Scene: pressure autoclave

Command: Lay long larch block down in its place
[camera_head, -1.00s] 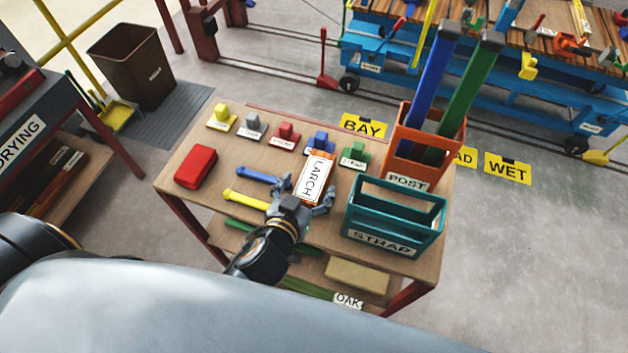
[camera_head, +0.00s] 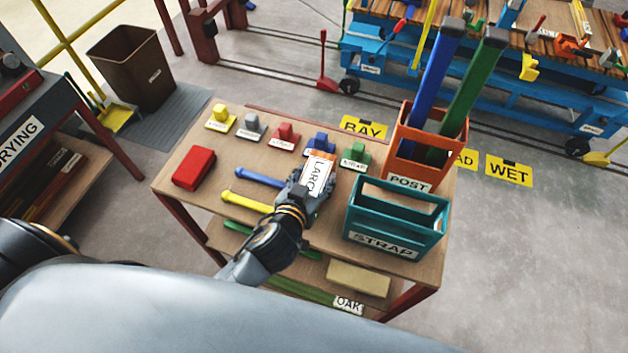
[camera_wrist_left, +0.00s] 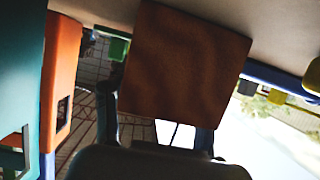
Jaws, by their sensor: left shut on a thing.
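The long larch block (camera_head: 318,172), orange-brown with a white LARCH label on top, is at the table's middle. My left gripper (camera_head: 314,186) is shut on its near part and covers some of the label. In the left wrist view the block (camera_wrist_left: 185,65) shows as a brown face between and beyond the fingers. I cannot tell whether the block touches the table top. My right gripper is not in view.
The wooden table (camera_head: 215,160) also holds a red box (camera_head: 194,167), blue (camera_head: 258,177) and yellow (camera_head: 246,201) bars, and small coloured, labelled blocks along the back. A teal STRAP crate (camera_head: 395,222) and an orange POST crate (camera_head: 408,184) stand close on the right.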

